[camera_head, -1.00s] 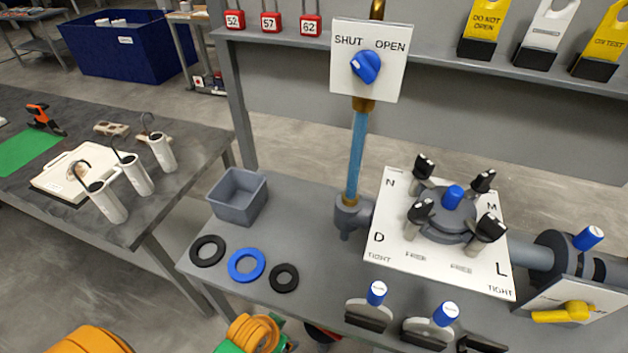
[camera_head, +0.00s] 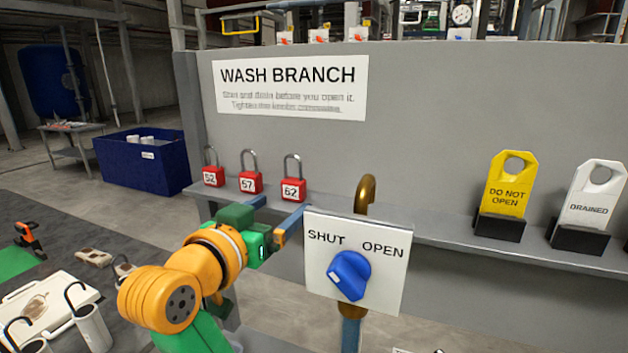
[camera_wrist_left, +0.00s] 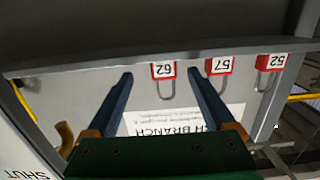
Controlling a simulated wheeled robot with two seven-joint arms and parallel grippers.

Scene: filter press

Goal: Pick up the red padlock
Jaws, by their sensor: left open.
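Three red padlocks with upright shackles stand in a row on the grey shelf: number 52 (camera_head: 213,179), number 57 (camera_head: 250,185) and number 62 (camera_head: 293,192). My left gripper (camera_head: 280,208) is open and empty, just in front of and below the shelf near padlock 62. In the left wrist view the scene is upside down. There padlock 62 (camera_wrist_left: 163,71) shows between the two blue fingertips (camera_wrist_left: 158,82), apart from them. Padlock 57 (camera_wrist_left: 219,67) and padlock 52 (camera_wrist_left: 271,62) lie to its right. My right gripper is out of view.
The SHUT/OPEN plate (camera_head: 390,255) with its blue knob (camera_head: 350,275) stands close to the right of my left gripper. A brass bent pipe (camera_head: 366,192) rises behind it. Yellow and white tags (camera_head: 507,182) stand on the shelf farther right. The wall panel (camera_head: 430,130) backs the shelf.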

